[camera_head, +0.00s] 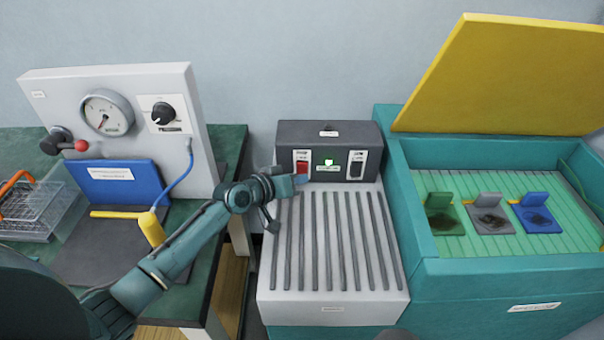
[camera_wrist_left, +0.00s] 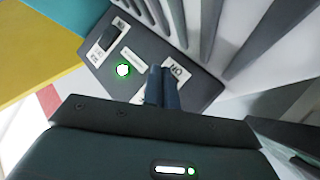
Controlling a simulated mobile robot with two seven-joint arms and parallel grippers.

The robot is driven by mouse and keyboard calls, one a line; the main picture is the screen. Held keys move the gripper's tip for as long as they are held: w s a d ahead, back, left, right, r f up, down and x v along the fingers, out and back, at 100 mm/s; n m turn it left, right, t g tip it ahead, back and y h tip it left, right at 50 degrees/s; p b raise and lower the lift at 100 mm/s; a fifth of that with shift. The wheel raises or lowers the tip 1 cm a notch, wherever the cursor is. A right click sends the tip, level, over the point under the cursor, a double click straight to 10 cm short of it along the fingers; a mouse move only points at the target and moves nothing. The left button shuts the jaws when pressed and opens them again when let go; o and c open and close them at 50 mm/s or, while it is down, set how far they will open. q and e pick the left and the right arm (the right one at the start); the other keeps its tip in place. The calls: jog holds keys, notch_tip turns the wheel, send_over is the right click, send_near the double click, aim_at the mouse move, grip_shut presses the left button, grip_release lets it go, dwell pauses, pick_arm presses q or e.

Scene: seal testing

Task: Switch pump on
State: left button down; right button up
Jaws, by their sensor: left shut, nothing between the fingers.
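A dark grey control box (camera_head: 330,135) stands at the back of the grey slatted unit. Its front has a red rocker switch (camera_head: 302,167) on the left, a lit green lamp (camera_head: 328,162) in the middle and a black rocker switch (camera_head: 356,165) on the right. In the left wrist view the shut fingers (camera_wrist_left: 162,84) cover the red switch, so contact is unclear. The black switch (camera_wrist_left: 109,38) and lamp (camera_wrist_left: 123,70) show clear. My right gripper is out of view.
Slats (camera_head: 335,240) lie below my left gripper. At right stands a teal bath (camera_head: 391,200) with its yellow lid (camera_head: 500,75) raised and several coloured pouches inside. At left are a gauge panel (camera_head: 120,85), a blue plate (camera_head: 118,180), a yellow-handled tool (camera_head: 150,229) and a wire basket (camera_head: 35,210).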

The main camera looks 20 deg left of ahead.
pick_arm(q)
jog(key=shift+s+d+r+p, duration=0.1)
jog(key=shift+s+d+p, duration=0.1)
jog(key=shift+s+p, duration=0.35)
jog(key=shift+s, duration=0.1)
jog(key=shift+s+d+r+p, duration=0.1)
jog(key=shift+s+r+p, duration=0.05)
jog(key=shift+s+p, duration=0.2)
jog(key=s+p, duration=0.2)
jog(key=s+d+p, duration=0.1)
jog(key=shift+r, duration=0.25)
jog(key=shift+s, duration=0.5)
jog(key=shift+d+f, duration=0.1)
